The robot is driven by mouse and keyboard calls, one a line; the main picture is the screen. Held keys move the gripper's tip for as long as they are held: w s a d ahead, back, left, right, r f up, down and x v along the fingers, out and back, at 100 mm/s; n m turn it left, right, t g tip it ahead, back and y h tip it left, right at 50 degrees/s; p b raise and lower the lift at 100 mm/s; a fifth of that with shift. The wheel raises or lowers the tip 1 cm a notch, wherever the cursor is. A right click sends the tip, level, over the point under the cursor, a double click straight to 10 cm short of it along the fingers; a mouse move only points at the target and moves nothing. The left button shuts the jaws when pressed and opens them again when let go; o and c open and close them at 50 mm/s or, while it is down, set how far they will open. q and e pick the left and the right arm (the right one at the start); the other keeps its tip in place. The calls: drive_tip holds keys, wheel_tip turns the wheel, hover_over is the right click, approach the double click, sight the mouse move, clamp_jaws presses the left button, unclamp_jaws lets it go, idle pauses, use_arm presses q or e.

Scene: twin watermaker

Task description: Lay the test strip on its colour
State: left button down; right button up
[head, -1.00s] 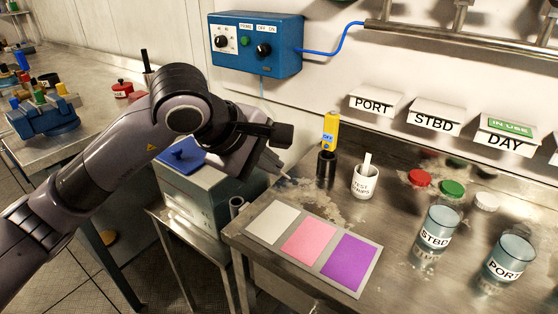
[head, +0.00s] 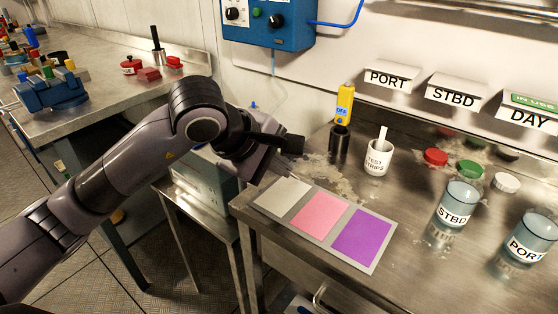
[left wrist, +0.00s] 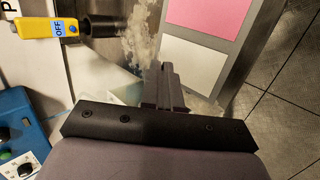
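The colour card (head: 326,227) lies flat on the steel bench with white, pink and purple patches. A white test strip (head: 382,133) stands up out of the cup marked TEST STRIPS (head: 377,159), behind the card. My left gripper (head: 270,178) is above the bench by the card's white end, and its tips are hard to make out there. In the left wrist view its fingers (left wrist: 163,80) are together beside the white patch, and I see no strip between them. The pink patch (left wrist: 205,15) shows beyond. My right gripper is not in view.
A yellow meter (head: 344,105) stands in a black holder (head: 339,146) behind the card. A blue control box (head: 268,22) is on the wall.

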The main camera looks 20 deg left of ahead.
use_arm(q)
drive_tip(key=c, duration=1.3)
unclamp_jaws()
drive_tip(key=shift+r+p, duration=2.45)
drive_tip(key=shift+r, duration=2.1)
